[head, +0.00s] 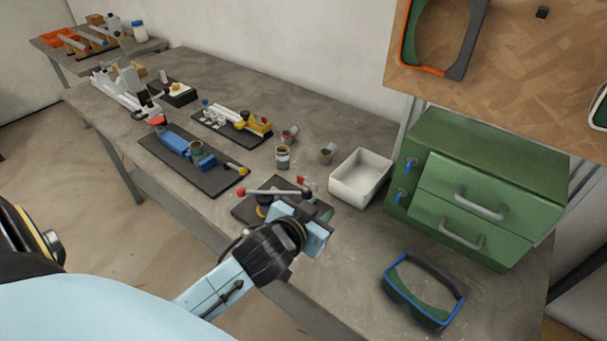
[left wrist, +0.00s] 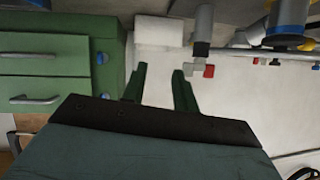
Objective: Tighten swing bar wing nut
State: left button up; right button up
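The frame jig is a dark plate (head: 243,213) near the table's front edge with a silver swing bar (head: 275,191) across its top. The bar has a red piece at each end, and I cannot tell which part is the wing nut. My left gripper (head: 318,240) is at the jig's near right side and hides part of it. In the left wrist view its two dark green fingers (left wrist: 160,75) stand apart with nothing between them. A small red piece (left wrist: 208,71) shows just beyond and right of the fingertips. My right gripper is not in view.
A white bin (head: 360,178) and a green drawer cabinet (head: 480,190) stand right of the jig. Small cups (head: 283,157) stand behind it. Blue-rimmed goggles (head: 425,290) lie at front right. Other fixtures on dark plates (head: 215,180) fill the table to the left.

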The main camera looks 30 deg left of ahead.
pick_arm(q)
jog(key=w+d+r+m+t+h, duration=0.25)
jog(key=w+r+t, duration=0.25)
jog(key=w+r, duration=0.3)
jog(key=w+d+r+m+g+h, duration=0.1)
jog(key=d+r+m+h, duration=0.7)
jog(key=h, duration=0.4)
jog(key=m+g+y, duration=0.7)
jog(key=g+y, duration=0.3)
jog(key=g, duration=0.7)
send_near(307, 185)
jog(key=shift+h, duration=0.25)
jog(key=x, duration=0.5)
jog(key=b+x, duration=0.1)
jog(key=x, duration=0.1)
jog(key=shift+w+a+f, duration=0.2)
jog(key=shift+a+f, duration=0.05)
jog(key=shift+f, duration=0.15)
